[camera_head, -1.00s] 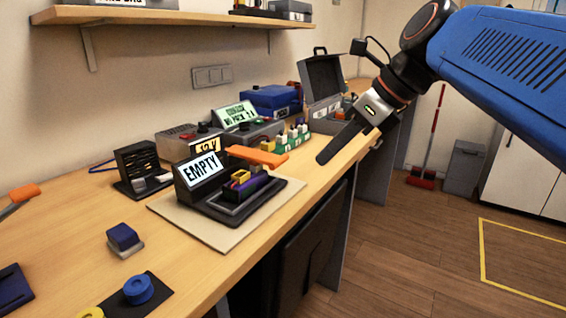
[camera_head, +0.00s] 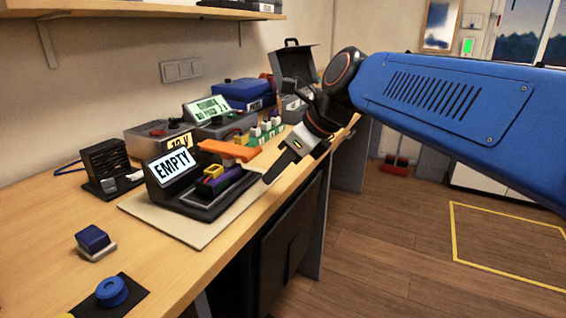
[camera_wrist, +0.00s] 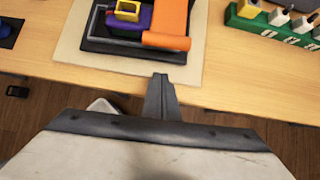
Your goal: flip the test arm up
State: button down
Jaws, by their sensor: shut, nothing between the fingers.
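The test arm is an orange bar (camera_head: 230,151) on the dark test stand (camera_head: 205,211), whose sign reads "EMPTY". In the head view the bar lies roughly level above a purple and yellow part (camera_head: 214,176). In the wrist view the orange arm (camera_wrist: 167,30) is at the top centre, its near end rolled or crosswise. My gripper (camera_head: 269,178) is shut and empty, just right of the stand. In the wrist view its fingertips (camera_wrist: 160,78) point at the near end of the orange arm, with a small gap in the picture.
A beige mat (camera_head: 140,207) lies under the stand. A green rack (camera_head: 266,138) with several connectors stands behind. A 12 V supply (camera_head: 160,135) and a lit display (camera_head: 208,107) stand at the back. A blue spool (camera_head: 111,291) and blue block (camera_head: 93,239) lie at the front left.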

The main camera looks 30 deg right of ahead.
jog(key=shift+w+a+r, duration=0.2)
jog(key=shift+w+r, duration=0.1)
jog(key=shift+r, duration=0.3)
jog(key=shift+w+a+r, duration=0.25)
jog(key=shift+r, duration=0.3)
jog(key=shift+w+a+r, duration=0.2)
jog(key=shift+w+r, duration=0.1)
jog(key=shift+r, duration=0.3)
jog(key=shift+r, duration=0.1)
